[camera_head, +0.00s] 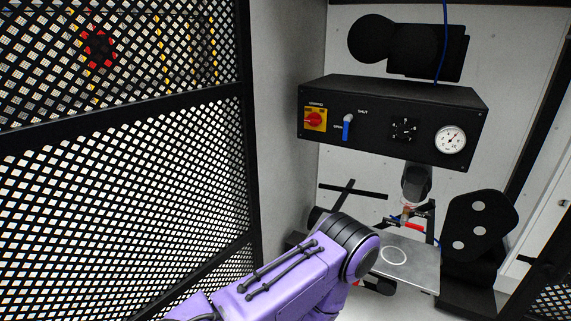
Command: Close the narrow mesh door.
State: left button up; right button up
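A black-framed mesh panel (120,190) fills the left of the head view, with a crossbar (120,122) and a black upright (248,150) at its right edge. It looks like the mesh door, but no latch or handle shows, and I cannot tell how far it stands open. A purple arm link of mine (290,280) crosses the bottom middle, in front of the panel's lower right part, and ends at a dark round joint (362,257). Neither gripper can be made out.
A black control box (370,120) with a red and yellow switch (315,119), a blue lever (347,127) and a gauge (451,139) is on the pale back wall. Below it is a metal plate (418,262). More mesh (553,302) shows at lower right.

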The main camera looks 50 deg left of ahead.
aim_at(15, 142)
jog(key=k, duration=1.65)
jog(key=z, duration=2.05)
jog(key=k, duration=2.65)
jog(key=u, duration=1.9)
jog(key=i, duration=1)
jog(key=z, duration=0.05)
jog(key=k, duration=0.3)
jog(key=u, duration=0.05)
